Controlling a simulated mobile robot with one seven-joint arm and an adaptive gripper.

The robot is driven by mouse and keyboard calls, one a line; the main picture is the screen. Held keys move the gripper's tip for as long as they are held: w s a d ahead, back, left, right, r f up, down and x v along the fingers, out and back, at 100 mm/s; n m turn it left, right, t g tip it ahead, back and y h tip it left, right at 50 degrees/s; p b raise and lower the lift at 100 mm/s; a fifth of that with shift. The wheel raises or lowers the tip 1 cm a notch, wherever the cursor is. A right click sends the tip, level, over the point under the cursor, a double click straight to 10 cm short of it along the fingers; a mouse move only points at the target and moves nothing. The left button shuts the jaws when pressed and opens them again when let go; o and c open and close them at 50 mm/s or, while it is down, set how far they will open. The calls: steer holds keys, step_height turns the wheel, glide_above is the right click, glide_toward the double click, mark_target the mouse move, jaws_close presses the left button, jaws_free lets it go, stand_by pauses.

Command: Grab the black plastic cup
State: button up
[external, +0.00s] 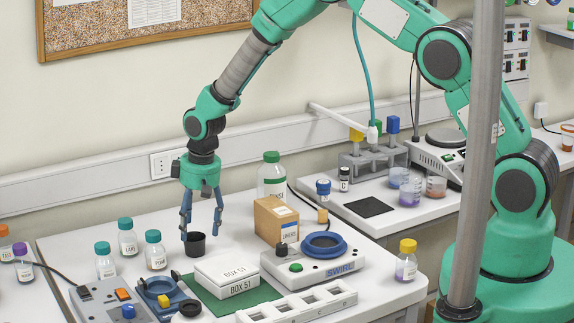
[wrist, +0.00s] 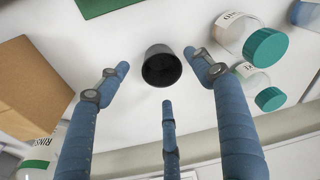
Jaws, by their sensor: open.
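The black plastic cup (external: 195,244) stands upright on the white bench in the external view, below my gripper (external: 202,234). In the wrist view the cup (wrist: 162,66) sits at the upper middle, just beyond and between the fingertips of my gripper (wrist: 160,85). The blue fingers are spread open and hold nothing. In the external view one finger overlaps the cup's left side; I cannot tell whether it touches.
A cardboard box (external: 276,222) and a large green-capped bottle (external: 271,178) stand to the right. Teal-capped bottles (external: 127,240) stand to the left. A white box (external: 226,272) on a green mat (external: 258,295) and a device (external: 318,262) are in front.

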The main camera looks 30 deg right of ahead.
mark_target(195, 245)
steer(key=shift+f, duration=0.2)
steer(key=shift+w+a+f+p, duration=0.15)
steer(key=shift+f+p, duration=0.05)
steer(key=shift+f, duration=1)
steer(key=shift+w+a+f+p, duration=0.15)
steer(key=shift+f, duration=1.05)
steer(key=c, duration=1.1)
